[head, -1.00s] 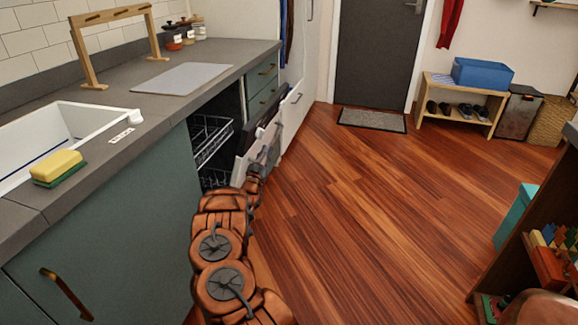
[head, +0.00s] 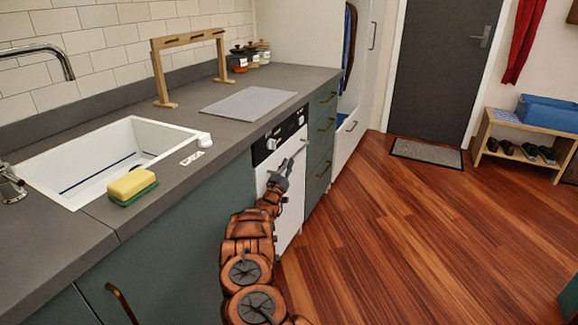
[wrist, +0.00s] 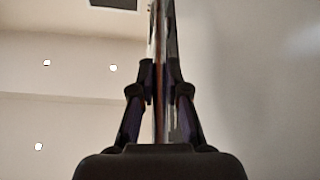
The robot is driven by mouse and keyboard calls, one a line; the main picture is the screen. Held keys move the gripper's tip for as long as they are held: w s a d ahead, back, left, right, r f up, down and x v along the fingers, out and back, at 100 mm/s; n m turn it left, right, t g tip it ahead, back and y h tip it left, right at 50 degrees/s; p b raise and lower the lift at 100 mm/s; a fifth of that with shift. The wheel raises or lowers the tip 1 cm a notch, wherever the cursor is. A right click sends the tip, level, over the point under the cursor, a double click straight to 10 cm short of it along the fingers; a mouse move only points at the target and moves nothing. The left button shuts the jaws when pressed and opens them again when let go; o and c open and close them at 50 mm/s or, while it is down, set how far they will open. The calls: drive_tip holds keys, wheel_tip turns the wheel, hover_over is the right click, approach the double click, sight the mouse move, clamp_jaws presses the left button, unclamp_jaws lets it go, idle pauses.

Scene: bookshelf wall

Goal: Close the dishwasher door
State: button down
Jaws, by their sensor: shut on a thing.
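The white dishwasher door (head: 291,218) stands upright under the counter in the head view, about in line with the cabinet fronts. Its black control strip (head: 264,150) runs along the top. I cannot tell whether it is latched. My gripper (head: 281,172) is at the upper part of the door front, by the bar handle (head: 303,148). In the wrist view my gripper (wrist: 160,92) has its two dark fingers closed on a thin upright strip, which looks like the handle. The racks inside the dishwasher are hidden.
Teal drawers (head: 321,135) stand right of the dishwasher and a teal cabinet (head: 185,235) left of it. The counter holds a sink (head: 150,135), a sponge (head: 132,184) and a grey mat (head: 248,103). The wooden floor (head: 420,240) to the right is clear.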

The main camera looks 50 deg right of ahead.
drive_tip(key=shift+w+a+r, duration=0.15)
drive_tip(key=shift+w+a, duration=0.15)
drive_tip(key=shift+w, duration=0.15)
drive_tip(key=c, duration=1.2)
unclamp_jaws()
drive_tip(key=shift+w+a+t, duration=0.25)
drive_tip(key=shift+t, duration=0.15)
drive_tip(key=v, duration=1.1)
drive_tip(key=shift+s+a+f, duration=0.15)
drive_tip(key=shift+s+f, duration=0.1)
drive_tip(key=shift+s, duration=0.2)
drive_tip(key=shift+g, duration=0.4)
